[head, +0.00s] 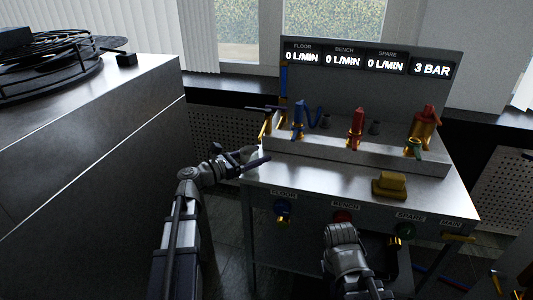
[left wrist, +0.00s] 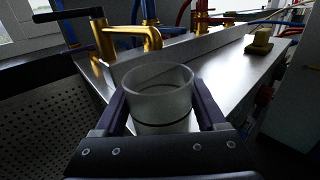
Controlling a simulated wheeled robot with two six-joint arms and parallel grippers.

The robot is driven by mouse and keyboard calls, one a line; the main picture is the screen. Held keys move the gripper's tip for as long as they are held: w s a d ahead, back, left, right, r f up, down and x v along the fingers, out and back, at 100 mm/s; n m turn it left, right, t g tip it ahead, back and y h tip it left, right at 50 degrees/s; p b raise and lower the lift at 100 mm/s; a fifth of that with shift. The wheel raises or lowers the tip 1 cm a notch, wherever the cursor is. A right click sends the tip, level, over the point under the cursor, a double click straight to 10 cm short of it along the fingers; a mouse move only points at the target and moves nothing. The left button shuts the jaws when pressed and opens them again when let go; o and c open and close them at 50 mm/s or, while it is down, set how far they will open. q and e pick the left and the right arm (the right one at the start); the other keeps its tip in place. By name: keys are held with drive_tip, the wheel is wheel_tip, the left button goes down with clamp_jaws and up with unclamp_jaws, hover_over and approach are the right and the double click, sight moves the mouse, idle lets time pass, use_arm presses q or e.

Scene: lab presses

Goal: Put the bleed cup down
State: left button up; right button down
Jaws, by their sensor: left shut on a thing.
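The bleed cup is a clear, greyish open-topped cup with a dark band, seen in the left wrist view (left wrist: 158,98). My left gripper (left wrist: 160,120) is shut on it, one dark finger on each side, and the cup looks upright. In the head view my left gripper (head: 250,163) is at the left end of the metal bench (head: 310,182), with the cup (head: 249,153) partly hidden by it. I cannot tell whether the cup's base touches anything. My right gripper (head: 343,240) is low in front of the bench, its fingers not clearly seen.
A brass tap with a black lever (left wrist: 140,38) stands close behind the cup. Blue, red and green fittings line the raised back ledge (head: 340,140). A yellow block (head: 389,185) lies on the bench at right. The front middle of the bench top is clear.

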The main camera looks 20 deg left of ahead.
sight(241, 162)
use_arm(q)
drive_tip(key=x, duration=0.4)
drive_tip(key=shift+f, duration=0.15)
drive_tip(key=shift+s+f+b, duration=0.1)
drive_tip(key=shift+f+b, duration=0.05)
drive_tip(key=shift+b, duration=0.15)
drive_tip(key=shift+f, duration=0.2)
drive_tip(key=o, duration=1.3)
drive_tip(key=shift+r, duration=0.1)
drive_tip(key=shift+r, duration=0.2)
drive_tip(key=v, duration=1.2)
drive_tip(key=shift+a+f, duration=0.1)
